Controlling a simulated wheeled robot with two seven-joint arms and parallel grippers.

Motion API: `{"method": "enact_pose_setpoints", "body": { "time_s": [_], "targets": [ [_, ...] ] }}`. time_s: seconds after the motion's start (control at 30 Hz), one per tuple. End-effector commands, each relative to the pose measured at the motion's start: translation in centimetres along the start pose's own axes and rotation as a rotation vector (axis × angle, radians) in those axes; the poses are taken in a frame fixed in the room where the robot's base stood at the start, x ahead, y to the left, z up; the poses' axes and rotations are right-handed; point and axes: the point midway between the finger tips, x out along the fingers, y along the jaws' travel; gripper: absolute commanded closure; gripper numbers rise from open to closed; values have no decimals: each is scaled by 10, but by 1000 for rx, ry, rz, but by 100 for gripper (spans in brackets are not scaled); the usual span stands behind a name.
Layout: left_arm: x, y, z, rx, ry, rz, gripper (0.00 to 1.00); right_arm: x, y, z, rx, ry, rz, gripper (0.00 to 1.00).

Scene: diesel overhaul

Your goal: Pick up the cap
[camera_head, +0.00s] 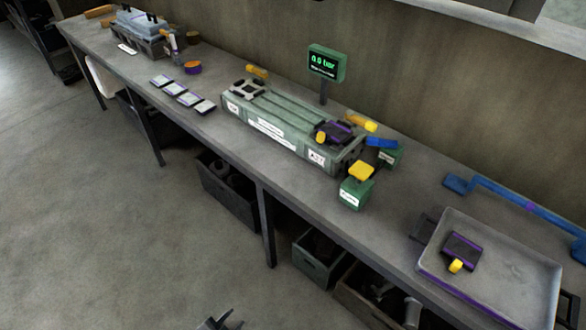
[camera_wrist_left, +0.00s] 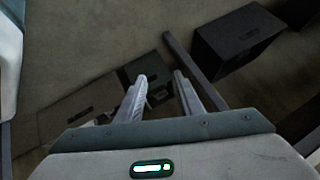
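I cannot tell for sure which thing is the cap. A dark block with purple edges and a yellow knob (camera_head: 462,250) lies in the grey tray (camera_head: 549,290) at the right. A similar dark and purple piece (camera_head: 338,131) sits on the right end of the long green housing (camera_head: 285,118). My left gripper (camera_head: 220,323) shows only at the bottom edge of the head view, over the floor and far from both. In the left wrist view its fingers (camera_wrist_left: 160,88) are apart, with nothing between them. My right gripper is not in view.
The long grey bench (camera_head: 225,160) also bears a display reading 0.0 bar (camera_head: 326,63), two small green blocks, several flat cards (camera_head: 182,93) and a blue bar tool (camera_head: 530,207). Bins (camera_head: 318,257) stand beneath it; they also show in the wrist view (camera_wrist_left: 238,42). The floor in front is open.

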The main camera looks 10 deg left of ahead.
Motion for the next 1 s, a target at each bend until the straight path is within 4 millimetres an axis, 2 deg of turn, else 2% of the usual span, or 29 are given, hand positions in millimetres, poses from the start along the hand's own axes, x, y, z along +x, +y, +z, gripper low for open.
{"method": "enact_pose_setpoints", "body": {
  "time_s": [0.03, 0.1, 0.2, 0.33, 0.43, 0.53, 1.0],
  "targets": [
    [-14, 35, 44, -84, -108, 32, 66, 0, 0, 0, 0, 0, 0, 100],
    [-37, 76, 95, -189, -245, 69, 66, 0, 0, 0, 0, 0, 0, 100],
    [-75, 130, 153, -313, -417, 113, 66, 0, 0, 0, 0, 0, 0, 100],
    [-118, 183, 200, -427, -580, 156, 66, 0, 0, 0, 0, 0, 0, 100],
    [-141, 208, 219, -478, -656, 176, 66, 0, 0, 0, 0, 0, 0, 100],
    [-152, 220, 227, -504, -693, 185, 66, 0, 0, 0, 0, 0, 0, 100],
    [-154, 222, 229, -508, -700, 187, 69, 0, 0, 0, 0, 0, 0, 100]
  ]
}}
